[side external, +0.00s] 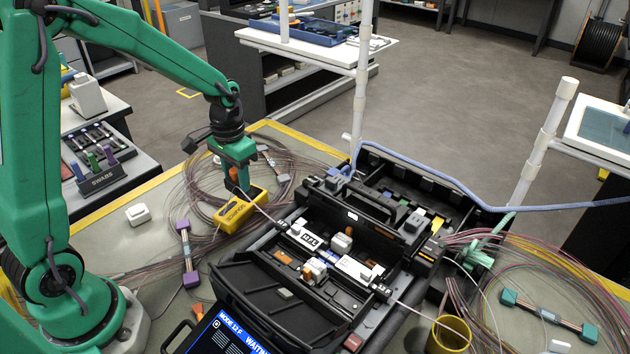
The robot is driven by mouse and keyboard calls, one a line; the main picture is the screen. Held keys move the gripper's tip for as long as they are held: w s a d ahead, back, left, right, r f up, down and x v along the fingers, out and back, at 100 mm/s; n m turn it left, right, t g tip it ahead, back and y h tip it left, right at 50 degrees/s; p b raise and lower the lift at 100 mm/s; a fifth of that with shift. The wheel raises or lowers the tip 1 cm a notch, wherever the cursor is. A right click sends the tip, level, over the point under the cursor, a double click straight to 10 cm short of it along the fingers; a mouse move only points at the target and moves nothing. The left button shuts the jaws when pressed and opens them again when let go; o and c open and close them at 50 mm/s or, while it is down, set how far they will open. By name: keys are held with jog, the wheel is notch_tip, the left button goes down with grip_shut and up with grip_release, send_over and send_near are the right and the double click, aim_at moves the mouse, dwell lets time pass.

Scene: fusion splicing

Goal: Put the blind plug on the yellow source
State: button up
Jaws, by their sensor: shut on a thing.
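The yellow source (236,211) is a small yellow box with dark lettering. It lies on the bench left of the black splicer, tilted in the picture. My gripper (237,186) points down at the source's upper edge, its tips close to the box. It is shut on a small orange piece (233,174), which looks like the blind plug. The jaws hide part of this piece, and I cannot tell whether it touches the source.
The black splicer (250,290) stands open to the right, with a white fibre running toward it. Coiled fibres surround the source. A purple-ended holder (184,245) and a white block (137,214) lie to the left. A yellow cup (448,335) stands at the front right.

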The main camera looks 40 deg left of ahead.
aim_at(239, 190)
jog(key=shift+f, duration=2)
jog(key=shift+f, duration=0.1)
jog(key=o, duration=1)
notch_tip(239, 190, up, 12)
jog(key=shift+r, duration=0.1)
jog(key=shift+s+r, duration=0.1)
